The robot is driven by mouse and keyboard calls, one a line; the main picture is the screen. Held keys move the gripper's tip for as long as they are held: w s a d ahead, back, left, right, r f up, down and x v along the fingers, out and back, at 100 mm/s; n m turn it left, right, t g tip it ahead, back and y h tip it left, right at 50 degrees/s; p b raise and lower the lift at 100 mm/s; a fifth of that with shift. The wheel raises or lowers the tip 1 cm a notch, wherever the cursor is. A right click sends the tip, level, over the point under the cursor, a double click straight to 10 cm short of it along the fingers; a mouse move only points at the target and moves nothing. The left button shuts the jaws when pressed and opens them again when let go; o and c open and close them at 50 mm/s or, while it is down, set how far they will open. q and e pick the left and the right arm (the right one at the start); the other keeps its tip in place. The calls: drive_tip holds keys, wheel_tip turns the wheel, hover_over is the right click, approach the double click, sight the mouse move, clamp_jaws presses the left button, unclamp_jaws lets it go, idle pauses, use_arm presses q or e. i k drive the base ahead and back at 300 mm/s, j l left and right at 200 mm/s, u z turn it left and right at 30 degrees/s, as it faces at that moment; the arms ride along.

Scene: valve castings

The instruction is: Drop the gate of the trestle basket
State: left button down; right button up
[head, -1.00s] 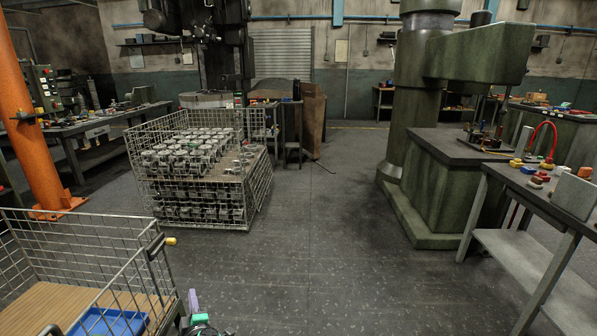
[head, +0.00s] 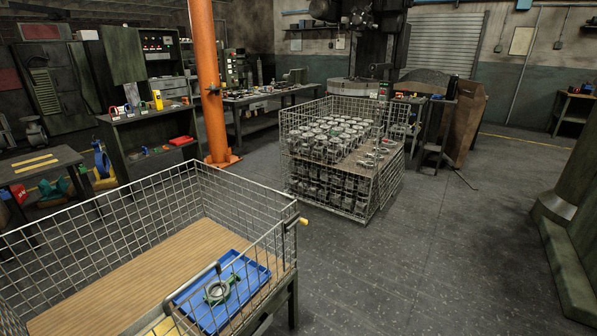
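The trestle basket (head: 100,221) stands close in front at the lower left of the head view. It is a wire mesh basket with a wooden floor, raised on legs. Its right-hand mesh side (head: 277,243), which looks like the gate, stands upright. A latch with a yellow handle (head: 303,221) sits at that side's far top corner. A bent grey bar (head: 192,286) shows at its near end. Inside the basket lies a blue tray (head: 252,273) with a grey and green valve part (head: 218,292) on it. Neither of my grippers is in view.
A floor-standing mesh cage (head: 335,189) full of castings stands beyond the basket. An orange post (head: 207,80) rises behind the basket. Workbenches line the back left. A green machine column (head: 575,210) stands at right. The floor (head: 440,255) between is clear.

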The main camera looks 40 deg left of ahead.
sight(168, 312)
drive_tip(key=u, duration=2.05)
drive_tip(key=k+j, duration=0.05)
drive_tip(key=k, duration=0.05)
